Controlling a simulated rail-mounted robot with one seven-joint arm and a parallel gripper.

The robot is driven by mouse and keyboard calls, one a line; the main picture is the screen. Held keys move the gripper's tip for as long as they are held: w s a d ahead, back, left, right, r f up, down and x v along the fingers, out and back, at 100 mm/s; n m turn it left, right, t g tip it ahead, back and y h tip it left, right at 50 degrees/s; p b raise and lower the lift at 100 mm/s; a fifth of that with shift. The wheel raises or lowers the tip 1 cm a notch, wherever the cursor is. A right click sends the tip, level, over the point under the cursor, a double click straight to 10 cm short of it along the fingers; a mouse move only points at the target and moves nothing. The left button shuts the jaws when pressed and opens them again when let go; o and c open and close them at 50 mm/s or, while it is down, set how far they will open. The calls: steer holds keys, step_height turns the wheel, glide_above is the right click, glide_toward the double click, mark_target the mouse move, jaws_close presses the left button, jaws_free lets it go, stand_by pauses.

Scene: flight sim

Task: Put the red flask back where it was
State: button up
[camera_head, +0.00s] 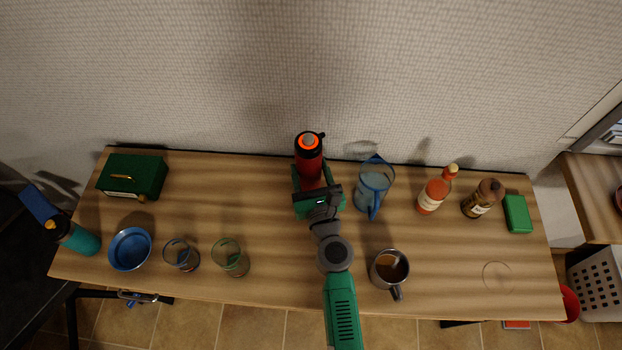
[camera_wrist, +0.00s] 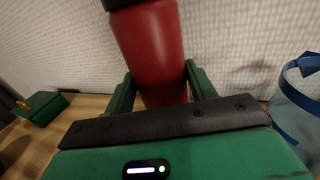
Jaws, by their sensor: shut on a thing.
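The red flask (camera_head: 308,163) stands roughly upright near the back edge of the wooden table, left of the blue-handled pitcher. It has a black cap with an orange ring. My gripper (camera_head: 315,190) is shut on it, with a green finger on each side of the red body in the wrist view (camera_wrist: 155,60). The flask's bottom is hidden by my gripper, so I cannot tell whether it touches the table. A faint ring mark (camera_head: 497,277) shows on the table at the front right.
The pitcher (camera_head: 373,188) stands close right of the flask. Bottles (camera_head: 434,194) and a green box (camera_head: 517,214) are farther right. A mug (camera_head: 389,270) stands near my arm. Glasses (camera_head: 230,258), a blue bowl (camera_head: 130,249) and a green case (camera_head: 133,177) are left. The table's back left-middle is clear.

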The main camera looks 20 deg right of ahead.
mark_target(312, 183)
step_height(312, 183, down, 4)
steer(key=shift+s+r+b, duration=0.1)
steer(key=shift+s+b, duration=0.05)
steer(key=shift+b, duration=0.95)
steer(key=shift+r+p, duration=0.3)
steer(key=shift+f, duration=0.25)
steer(key=o, duration=1.4)
steer(key=shift+r, duration=0.25)
steer(key=s, duration=0.4)
steer(key=s+a, duration=0.1)
steer(key=s, duration=0.2)
steer(key=s+a, duration=0.1)
steer(key=s, duration=0.3)
steer(key=shift+s+a, duration=0.15)
steer(key=shift+s, duration=0.2)
